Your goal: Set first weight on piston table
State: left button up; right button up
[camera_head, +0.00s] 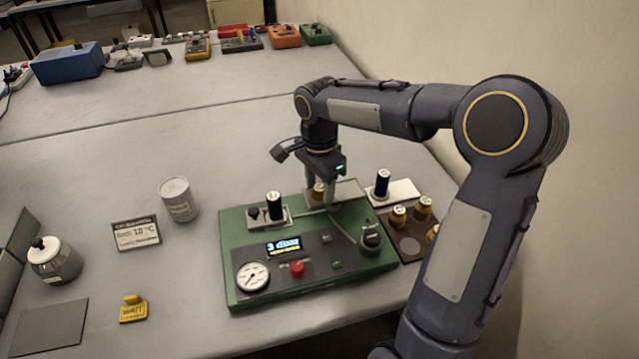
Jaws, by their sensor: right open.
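My right gripper (319,203) reaches down over the back of the green apparatus (228,262). Its jaws are open, one finger on each side of a brass weight (318,190). The weight appears to stand on the apparatus; the piston table under it is mostly hidden by the fingers, and I cannot tell whether they touch it. More brass weights, one at the left (397,217) and one behind (422,207), stand on a brown holder (388,239) at the right, with a bare round spot at its front. My left gripper is not in view.
The apparatus carries a gauge (252,276), a lit display (284,246), a red knob (297,268) and a black cylinder (273,207). Another black cylinder (382,184) stands behind the holder. A grey canister (179,200) and a label card (136,233) stand left.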

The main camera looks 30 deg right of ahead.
aim_at(319, 187)
jog(key=shift+r, duration=0.65)
notch_tip(319, 187, up, 11)
jog(key=s+a+f+n+t+y, duration=0.1)
jog(key=s+a+f+n+t, duration=0.1)
jog(key=s+n, duration=0.3)
jog(key=s+a+f+n+t+y, duration=0.1)
jog(key=s+a+f+n, duration=0.2)
jog(key=s, duration=0.6)
jog(key=s+a+f+n+t+y, duration=0.1)
jog(key=s+a+f+n+t, duration=0.1)
jog(key=s+f+n, duration=0.2)
jog(key=s+n, duration=0.2)
jog(key=s, duration=0.2)
jog(key=shift+a+f+n+t+y+p, duration=0.2)
jog(key=shift+n+t+y+p, duration=0.1)
jog(key=shift+y, duration=0.1)
